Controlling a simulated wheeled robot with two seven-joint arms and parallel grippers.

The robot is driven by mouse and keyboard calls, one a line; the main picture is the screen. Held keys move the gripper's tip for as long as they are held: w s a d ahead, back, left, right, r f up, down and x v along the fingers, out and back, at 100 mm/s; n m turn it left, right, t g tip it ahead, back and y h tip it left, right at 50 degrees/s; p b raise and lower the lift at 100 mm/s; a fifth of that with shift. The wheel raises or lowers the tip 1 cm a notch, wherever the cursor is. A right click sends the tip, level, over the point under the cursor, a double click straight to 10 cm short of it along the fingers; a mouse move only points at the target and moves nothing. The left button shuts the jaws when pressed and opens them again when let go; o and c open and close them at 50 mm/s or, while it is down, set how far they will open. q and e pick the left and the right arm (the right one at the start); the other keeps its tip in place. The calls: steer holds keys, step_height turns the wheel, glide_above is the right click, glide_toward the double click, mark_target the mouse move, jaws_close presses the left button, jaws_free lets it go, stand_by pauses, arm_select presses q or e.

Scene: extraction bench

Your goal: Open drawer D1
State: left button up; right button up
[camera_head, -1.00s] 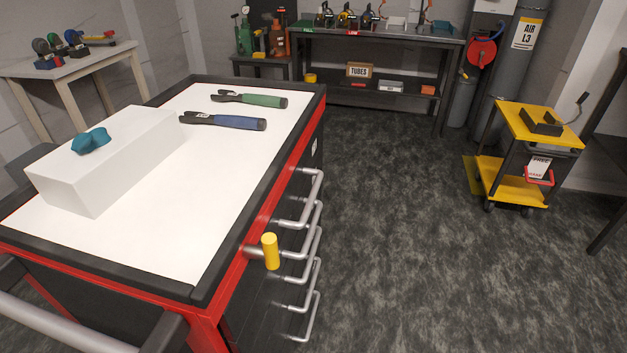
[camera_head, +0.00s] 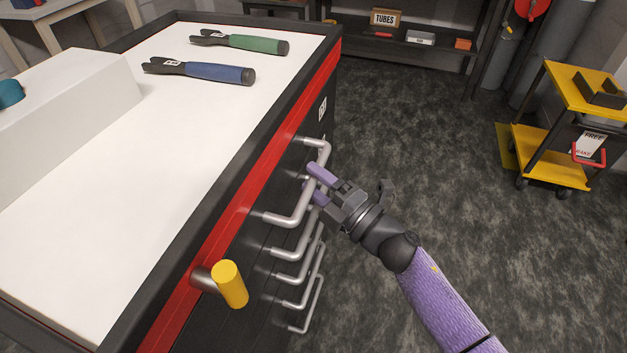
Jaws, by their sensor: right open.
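The cabinet has a column of grey bar handles on its dark front. The top handle (camera_head: 292,214) belongs to the uppermost drawer, whose front looks flush with the cabinet. A small white label (camera_head: 322,109) sits near its far end; its text is too small to read surely. My right gripper (camera_head: 316,184) is open at the top handle's bar, its purple fingers appearing on either side of it. I cannot tell whether they touch the bar. The lower finger is partly hidden behind the bar. My left gripper is not in view.
A yellow knob (camera_head: 230,284) sticks out from the cabinet's near corner. Lower handles (camera_head: 292,252) lie close below the gripper. Blue (camera_head: 215,73) and green (camera_head: 250,43) handled tools and a white block (camera_head: 75,100) rest on top. A yellow cart (camera_head: 545,160) stands right; floor between is clear.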

steer(key=shift+w+a, duration=0.2)
steer(key=shift+a, duration=0.1)
steer(key=shift+r, duration=0.1)
jaws_close()
stand_by(0.6)
stand_by(0.4)
